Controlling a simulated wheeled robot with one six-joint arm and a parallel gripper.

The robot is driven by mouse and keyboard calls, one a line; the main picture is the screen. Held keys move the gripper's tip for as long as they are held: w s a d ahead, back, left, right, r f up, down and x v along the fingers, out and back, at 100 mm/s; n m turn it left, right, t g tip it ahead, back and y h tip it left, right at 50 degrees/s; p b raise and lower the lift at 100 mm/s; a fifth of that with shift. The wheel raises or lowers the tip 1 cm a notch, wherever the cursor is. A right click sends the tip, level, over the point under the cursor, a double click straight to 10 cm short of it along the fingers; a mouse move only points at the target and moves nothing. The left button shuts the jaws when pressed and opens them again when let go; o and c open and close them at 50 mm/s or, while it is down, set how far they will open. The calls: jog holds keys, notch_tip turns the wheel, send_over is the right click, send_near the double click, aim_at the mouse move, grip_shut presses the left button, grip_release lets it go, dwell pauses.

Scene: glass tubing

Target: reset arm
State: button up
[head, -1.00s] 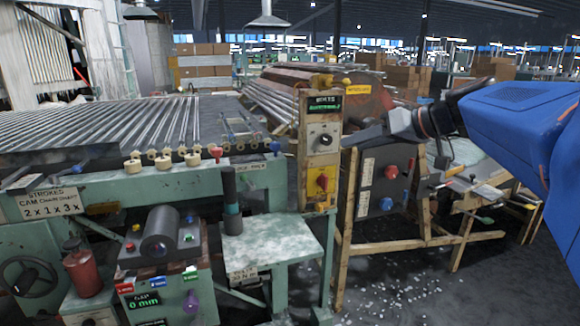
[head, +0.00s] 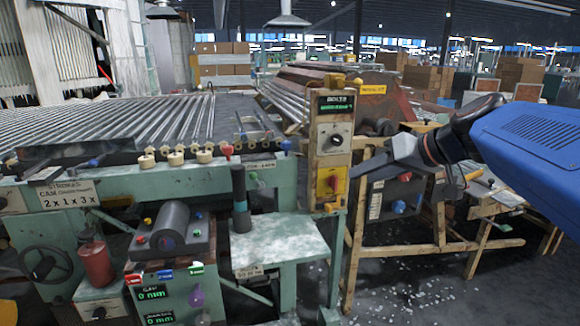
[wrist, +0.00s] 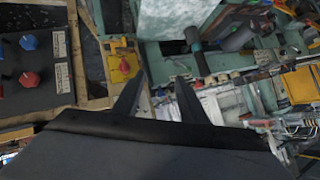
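My gripper (head: 356,170) is at the end of my blue arm, which comes in from the right in the head view. Its dark fingers point left, appearing beside the post with the BOLTS panel (head: 336,105); whether they touch the post I cannot tell. In the wrist view, the two fingers of my gripper (wrist: 160,84) stand apart with nothing between them. The gripper is open and empty.
A box with knobs (head: 396,196) on a wooden frame is below my wrist. A green machine with rollers (head: 110,130) fills the left.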

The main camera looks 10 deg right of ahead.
jog(key=s+a+f+g+h, duration=0.1)
jog(key=s+f+g+h, duration=0.1)
jog(key=s+f, duration=0.6)
jog(key=s+a+f+g+h, duration=0.2)
jog(key=s+f+g, duration=0.1)
jog(key=s+f, duration=0.6)
notch_tip(320, 180, down, 5)
jog(key=shift+r+h, duration=0.2)
jog(key=shift+h, duration=0.2)
dwell(0.8)
